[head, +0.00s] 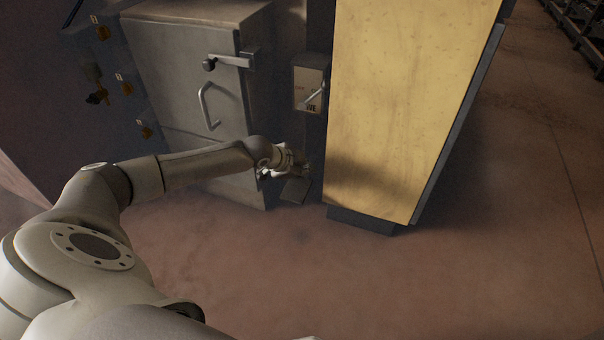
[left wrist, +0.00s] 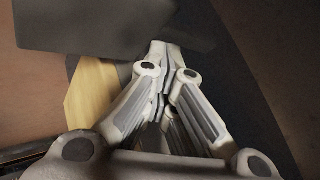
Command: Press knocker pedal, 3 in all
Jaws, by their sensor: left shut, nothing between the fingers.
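The knocker pedal (head: 296,190) is a small dark flat plate low between the grey cabinet and the yellow panel. My left gripper (head: 292,171) is at the pedal, just above its back part in the head view, and hides some of it. In the left wrist view a dark plate, which looks like the pedal (left wrist: 85,28), lies across the top. My left gripper's fingers (left wrist: 162,55) are closed together with nothing between them, and their tips overlap the plate's edge. I cannot tell whether they touch it. My right gripper is not in view.
A grey metal cabinet (head: 190,70) with handles stands left of the pedal. A tall yellow panel (head: 405,100) on a dark base stands close on its right. A small box with a lever (head: 309,90) is above. The reddish floor (head: 300,270) in front is clear.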

